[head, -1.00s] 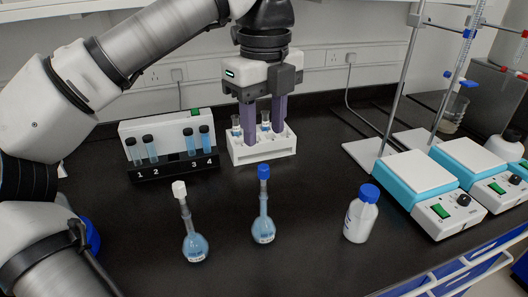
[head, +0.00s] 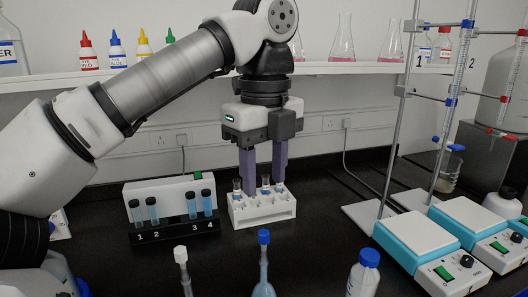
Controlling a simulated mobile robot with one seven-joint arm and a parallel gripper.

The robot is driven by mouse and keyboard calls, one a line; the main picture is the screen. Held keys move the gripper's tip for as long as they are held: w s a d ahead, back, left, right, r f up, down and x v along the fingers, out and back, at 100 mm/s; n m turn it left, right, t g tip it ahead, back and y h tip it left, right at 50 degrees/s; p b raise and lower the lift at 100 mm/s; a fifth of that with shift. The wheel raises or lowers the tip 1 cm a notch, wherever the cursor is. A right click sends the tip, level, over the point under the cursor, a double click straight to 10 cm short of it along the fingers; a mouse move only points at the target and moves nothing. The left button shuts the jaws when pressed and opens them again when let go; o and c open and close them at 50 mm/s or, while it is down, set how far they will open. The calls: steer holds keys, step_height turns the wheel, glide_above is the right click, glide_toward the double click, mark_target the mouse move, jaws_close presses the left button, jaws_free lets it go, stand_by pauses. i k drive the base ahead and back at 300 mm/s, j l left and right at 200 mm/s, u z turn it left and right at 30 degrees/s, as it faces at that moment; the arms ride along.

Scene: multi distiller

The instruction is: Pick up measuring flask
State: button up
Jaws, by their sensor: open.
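Two measuring flasks show at the bottom of the head view, with their lower parts cut off by the frame edge. One has a white stopper (head: 180,254), the other a blue stopper (head: 264,237) and pale blue liquid. My gripper (head: 263,186) points down, open and empty, with two purple fingers apart. It is farther back than the flasks, at the white rack (head: 265,211) holding small clear glass pieces (head: 237,185). Whether the fingertips touch the rack or the glass, I cannot tell.
A numbered black stand with several blue-filled vials (head: 151,209) stands left of the rack. A blue-capped white bottle (head: 364,276) is at front right. Hotplate stirrers (head: 417,232) and burette stands fill the right. A shelf (head: 330,68) with bottles and flasks runs behind the arm.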

mark_target(263, 288)
steer(key=k, duration=0.9)
